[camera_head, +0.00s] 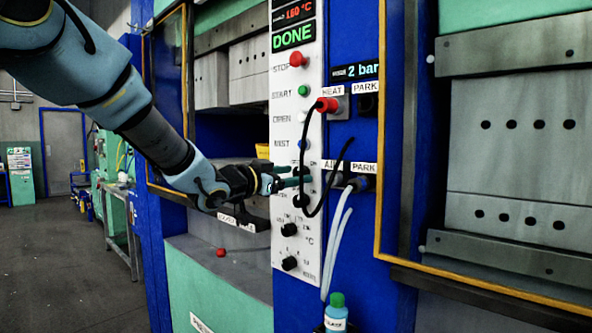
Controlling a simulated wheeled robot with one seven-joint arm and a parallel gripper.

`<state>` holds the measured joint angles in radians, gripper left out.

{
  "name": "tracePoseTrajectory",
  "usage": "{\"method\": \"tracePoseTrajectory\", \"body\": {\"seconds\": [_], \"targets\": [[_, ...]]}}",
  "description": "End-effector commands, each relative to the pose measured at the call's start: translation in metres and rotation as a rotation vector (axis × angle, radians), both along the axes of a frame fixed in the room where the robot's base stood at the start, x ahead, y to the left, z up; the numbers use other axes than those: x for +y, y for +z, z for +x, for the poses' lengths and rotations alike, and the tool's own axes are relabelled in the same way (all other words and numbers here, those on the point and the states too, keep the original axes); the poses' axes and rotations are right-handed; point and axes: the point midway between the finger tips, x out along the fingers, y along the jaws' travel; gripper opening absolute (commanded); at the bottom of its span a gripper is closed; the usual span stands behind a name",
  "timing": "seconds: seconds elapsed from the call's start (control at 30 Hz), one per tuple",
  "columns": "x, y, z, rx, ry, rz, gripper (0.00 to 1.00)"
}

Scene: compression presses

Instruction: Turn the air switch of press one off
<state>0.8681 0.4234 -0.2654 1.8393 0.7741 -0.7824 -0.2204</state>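Press one's white control panel (298,110) stands upright in the middle, with several buttons and black rotary knobs. My gripper (303,176) reaches in from the left, its two teal fingertips at the panel just below the MIST button. The fingers show a narrow gap and cover part of the panel. Whether they touch or clasp a knob there is unclear. A black knob (289,229) and a lower black knob (290,263) are in plain view below. Labels beside the knobs are too small to read, so I cannot tell which one is the air switch.
A black cable hangs from the red HEAT plug (327,105) close to my fingertips. A green-capped bottle (336,312) stands below. A yellow-edged guard frame (380,140) borders the right side.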

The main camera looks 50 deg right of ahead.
Motion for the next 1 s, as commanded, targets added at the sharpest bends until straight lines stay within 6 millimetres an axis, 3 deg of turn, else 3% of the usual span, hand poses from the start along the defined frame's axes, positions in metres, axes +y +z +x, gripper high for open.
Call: {"method": "tracePoseTrajectory", "body": {"seconds": [0.17,0.47,1.0], "targets": [[-0.0132,0.0002,-0.0008,0.0,0.0,0.001,0.71],[-0.0147,-0.0003,-0.0005,0.0,0.001,0.001,0.71],[-0.0144,-0.0004,-0.0005,0.0,0.001,0.001,0.1]]}}
